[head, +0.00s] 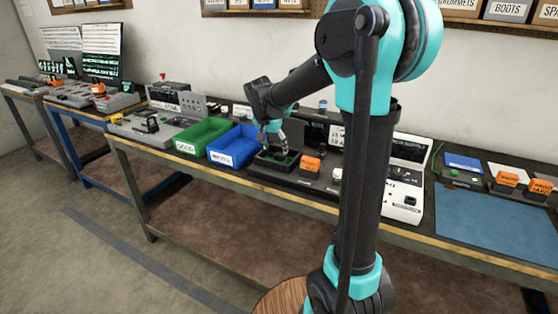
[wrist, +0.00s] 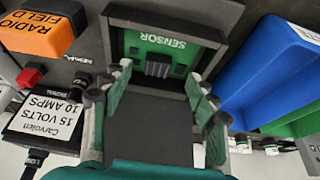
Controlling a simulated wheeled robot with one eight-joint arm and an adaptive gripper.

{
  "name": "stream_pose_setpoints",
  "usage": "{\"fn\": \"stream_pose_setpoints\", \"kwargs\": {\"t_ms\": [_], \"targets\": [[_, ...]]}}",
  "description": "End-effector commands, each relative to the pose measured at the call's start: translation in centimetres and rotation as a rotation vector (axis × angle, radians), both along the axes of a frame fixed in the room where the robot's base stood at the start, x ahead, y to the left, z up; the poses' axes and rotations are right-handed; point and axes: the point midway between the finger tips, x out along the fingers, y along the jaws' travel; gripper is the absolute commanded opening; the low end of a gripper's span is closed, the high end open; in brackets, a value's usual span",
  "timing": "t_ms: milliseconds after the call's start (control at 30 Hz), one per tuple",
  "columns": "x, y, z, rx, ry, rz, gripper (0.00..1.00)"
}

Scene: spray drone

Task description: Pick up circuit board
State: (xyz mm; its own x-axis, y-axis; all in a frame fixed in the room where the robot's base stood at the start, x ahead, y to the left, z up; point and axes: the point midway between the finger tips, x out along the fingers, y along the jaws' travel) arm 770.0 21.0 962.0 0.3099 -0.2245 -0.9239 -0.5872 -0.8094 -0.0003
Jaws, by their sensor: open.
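The green circuit board, marked SENSOR (wrist: 157,42), sits inside a dark open box (wrist: 212,34) in the wrist view. A dark block-like part lies on its face. In the head view the board (head: 282,157) is a small green patch within the box on the bench. My gripper (head: 273,139) is above the box, pointing down. In the wrist view my gripper (wrist: 160,80) is open, one finger to each side, with the board between and just beyond the fingertips. I cannot tell whether the fingers touch it.
A blue bin (head: 234,146) and a green bin (head: 203,136) stand left of the box. An orange block (head: 310,164) stands close on its right. A white instrument (head: 404,190) is further right. A blue mat (head: 495,218) has bare room.

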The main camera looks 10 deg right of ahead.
Motion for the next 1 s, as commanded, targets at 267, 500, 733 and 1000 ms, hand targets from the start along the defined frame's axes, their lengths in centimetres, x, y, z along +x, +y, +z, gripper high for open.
{"fn": "stream_pose_setpoints", "kwargs": {"t_ms": [267, 500, 733, 1000], "targets": [[1.4, -1.3, -3.2, 0.0, 0.0, -0.001, 0.59], [1.9, -1.6, -4.5, 0.0, 0.0, -0.001, 0.59], [1.8, -1.6, -4.5, 0.0, 0.0, -0.001, 0.5], [1.8, -1.6, -4.4, 0.0, 0.0, 0.0, 0.16]]}}
